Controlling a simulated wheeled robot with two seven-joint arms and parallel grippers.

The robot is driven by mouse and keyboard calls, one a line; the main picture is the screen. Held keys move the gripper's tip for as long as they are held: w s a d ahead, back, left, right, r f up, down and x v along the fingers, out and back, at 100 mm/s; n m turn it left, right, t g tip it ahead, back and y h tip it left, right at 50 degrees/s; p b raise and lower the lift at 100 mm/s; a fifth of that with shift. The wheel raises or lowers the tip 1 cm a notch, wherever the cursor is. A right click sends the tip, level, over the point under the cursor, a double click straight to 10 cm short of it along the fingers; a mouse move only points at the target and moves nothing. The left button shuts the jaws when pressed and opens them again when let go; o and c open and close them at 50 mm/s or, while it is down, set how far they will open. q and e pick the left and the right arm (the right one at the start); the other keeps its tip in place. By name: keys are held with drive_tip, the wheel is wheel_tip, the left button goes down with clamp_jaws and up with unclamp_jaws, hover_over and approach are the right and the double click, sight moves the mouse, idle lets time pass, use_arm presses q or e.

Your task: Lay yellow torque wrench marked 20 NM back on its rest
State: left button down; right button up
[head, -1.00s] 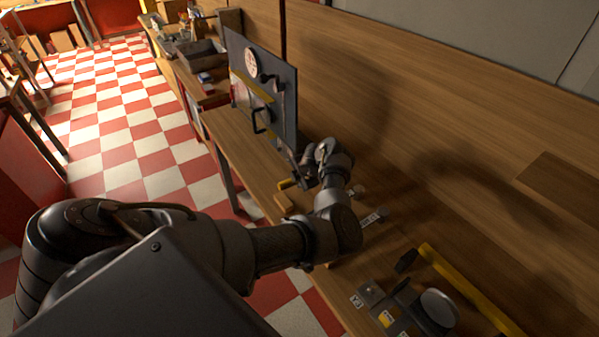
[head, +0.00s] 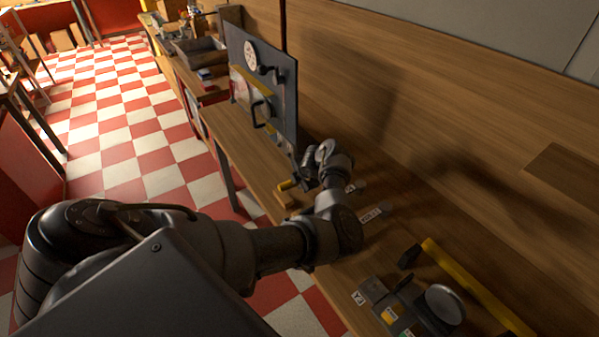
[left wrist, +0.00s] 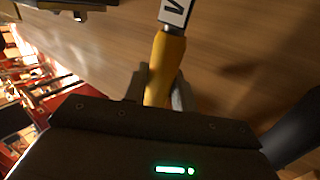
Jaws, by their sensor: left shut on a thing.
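My left gripper (head: 298,181) is low over the wooden bench, beside the upright dark panel. It is shut on a yellow handle, whose end shows just left of the fingers in the head view (head: 286,186). In the left wrist view the yellow handle (left wrist: 164,66) runs between the two fingers (left wrist: 158,92), with a pale label (left wrist: 176,11) at its far end. The label's text is cut off, so I cannot read 20 NM. A small wooden block (head: 284,199) sits below the handle; I cannot tell whether they touch. My right gripper is out of view.
The dark upright panel (head: 275,108) stands behind the gripper. Small tags (head: 371,215) lie on the bench (head: 222,128) near the wrist. A long yellow bar (head: 470,281) and a grey device with a round disc (head: 445,304) are nearer. Bare bench lies left of the panel.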

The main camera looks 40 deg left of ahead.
use_arm(q)
drive_tip(key=c, duration=1.1)
unclamp_jaws()
drive_tip(key=shift+o, duration=0.2)
drive_tip(key=shift+f, duration=0.1)
drive_tip(key=b+v, duration=0.1)
drive_tip(key=v, duration=0.6)
drive_tip(key=shift+d+r, duration=0.15)
drive_tip(key=shift+r, duration=0.1)
